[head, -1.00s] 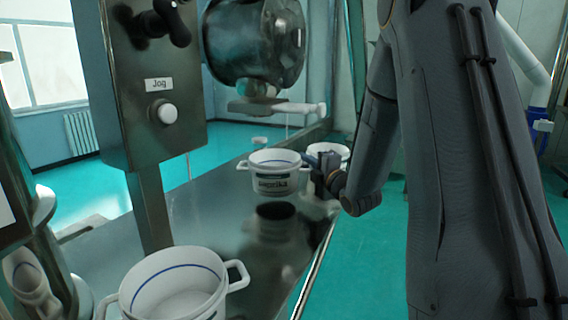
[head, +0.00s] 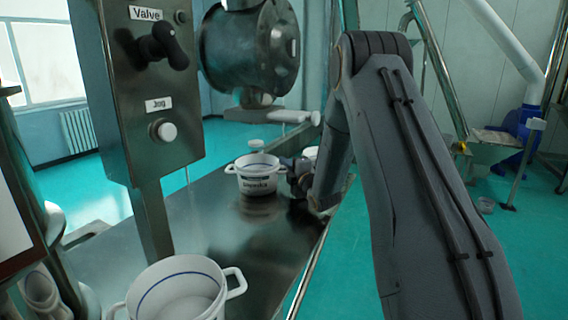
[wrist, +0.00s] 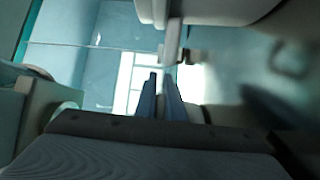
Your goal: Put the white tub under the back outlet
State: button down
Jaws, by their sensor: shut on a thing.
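A white tub (head: 257,184) with a dark printed label and a blue line inside its rim is upright, low over the far part of the steel table. My gripper (head: 290,170) is at its right side, shut on its right handle. The reflection lies close beneath the tub; I cannot tell whether its base touches the table. A pale outlet spout (head: 290,117) sticks out to the right below the round sieve housing (head: 250,50), behind and above the tub. In the wrist view my gripper's fingers (wrist: 160,95) are close together; the handle between them is unclear.
A second white tub (head: 180,292) stands at the near end of the steel table (head: 200,225). Another white container (head: 311,152) shows partly behind my gripper. The control box (head: 150,85) on its post stands left of the held tub. The middle of the table is clear.

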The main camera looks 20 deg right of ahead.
jog(key=c, duration=1.9)
grip_release()
jog(key=shift+o, duration=0.2)
jog(key=shift+s, duration=0.1)
jog(key=s+b, duration=0.1)
jog(key=s, duration=0.3)
jog(key=s+d+b, duration=0.1)
jog(key=s, duration=0.3)
jog(key=s+b, duration=0.1)
jog(key=s, duration=0.2)
jog(key=shift+s+d+f, duration=0.2)
jog(key=shift+s+d, duration=0.2)
